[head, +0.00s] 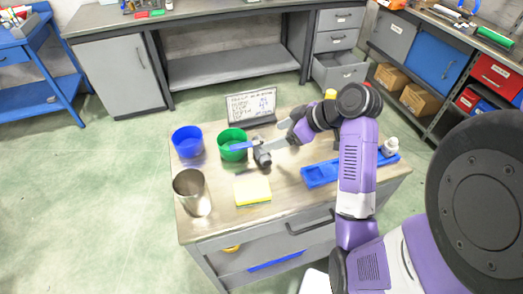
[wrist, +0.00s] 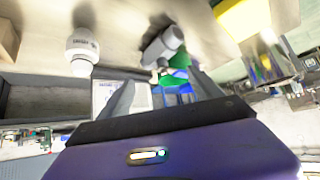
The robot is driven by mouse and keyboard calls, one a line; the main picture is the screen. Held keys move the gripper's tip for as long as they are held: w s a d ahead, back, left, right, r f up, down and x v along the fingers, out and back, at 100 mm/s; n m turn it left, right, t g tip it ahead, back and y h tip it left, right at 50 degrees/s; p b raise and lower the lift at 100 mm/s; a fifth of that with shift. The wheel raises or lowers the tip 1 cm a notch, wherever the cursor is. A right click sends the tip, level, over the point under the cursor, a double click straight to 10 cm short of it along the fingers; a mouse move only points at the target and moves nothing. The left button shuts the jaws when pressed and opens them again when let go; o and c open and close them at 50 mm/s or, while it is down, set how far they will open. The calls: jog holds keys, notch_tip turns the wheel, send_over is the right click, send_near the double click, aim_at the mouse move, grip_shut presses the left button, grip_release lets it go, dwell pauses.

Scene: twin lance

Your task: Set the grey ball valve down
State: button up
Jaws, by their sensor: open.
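The grey ball valve (head: 262,156) is at the worktable's top, just right of the green cup (head: 232,143). A blue bar, perhaps its lever, shows across the front of that cup. My gripper (head: 272,136) is open, low over the table beside the valve. In the wrist view, the valve's grey body (wrist: 163,45) shows just beyond my spread fingertips (wrist: 162,80), with the green cup partly hidden behind it. I cannot tell whether the valve touches a finger, or whether all its weight rests on the table.
A blue cup (head: 187,142), a metal cup (head: 192,193) and a yellow pad (head: 252,190) stand around on the worktable (head: 225,215). A written sign (head: 251,105) is behind. A blue tray (head: 319,175) and a white bulb-shaped item (head: 390,147) are on the right.

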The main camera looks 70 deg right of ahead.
aim_at(263, 141)
jog(key=x, duration=0.7)
jog(key=shift+d+f+p, duration=0.2)
jog(key=shift+f+p, duration=0.15)
grip_shut()
jog(key=shift+r, duration=0.15)
notch_tip(263, 141, up, 20)
jog(key=p, duration=0.3)
jog(key=shift+p, duration=0.35)
